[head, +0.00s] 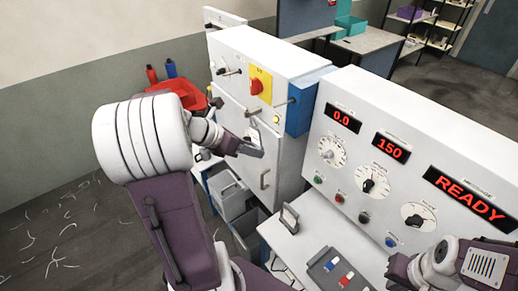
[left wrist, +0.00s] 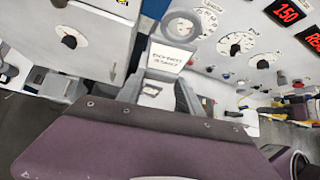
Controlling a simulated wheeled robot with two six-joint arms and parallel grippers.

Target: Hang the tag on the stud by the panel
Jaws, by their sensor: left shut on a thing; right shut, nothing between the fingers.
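My left gripper (head: 256,147) is shut on the tag, in front of the white cabinet (head: 232,98). In the left wrist view, the tag (left wrist: 170,57) is a white plate with dark lettering and a round grey ring at its top. It stands out beyond the fingers (left wrist: 160,95). In the head view only a small pale part of the tag (head: 253,133) shows at the fingers. I cannot clearly make out the stud. The white panel (head: 335,103) with red displays stands to the right of the cabinet. My right gripper (head: 400,268) is shut and empty at the lower right.
The cabinet carries a red button on a yellow plate (head: 258,86) and handles that stick out. A blue box (head: 301,108) is on its side. A white table (head: 325,234) with a small stand (head: 289,218) and a grey tray (head: 340,270) lies below the panel. Grey bins (head: 237,200) stand underneath.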

